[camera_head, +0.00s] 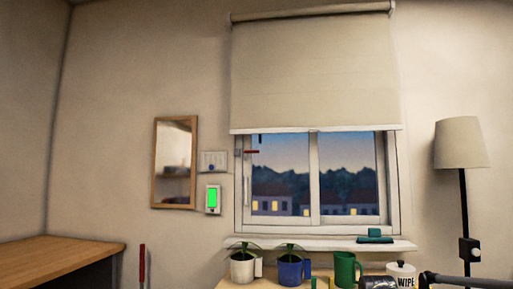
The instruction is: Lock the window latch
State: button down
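The window (314,180) is in the back wall, with two panes side by side. Whether the latch is locked cannot be told at this size. I cannot make out my gripper in this view, and nothing touches the latch.
A roller blind (315,75) hangs to just above the latch. A floor lamp (462,143) stands right. Dark parts cross the bottom right. A wooden desk (55,258) is left.

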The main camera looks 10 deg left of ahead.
aim_at(246, 152)
jog(key=k, duration=0.9)
jog(key=u, duration=0.6)
jog(key=i, duration=1)
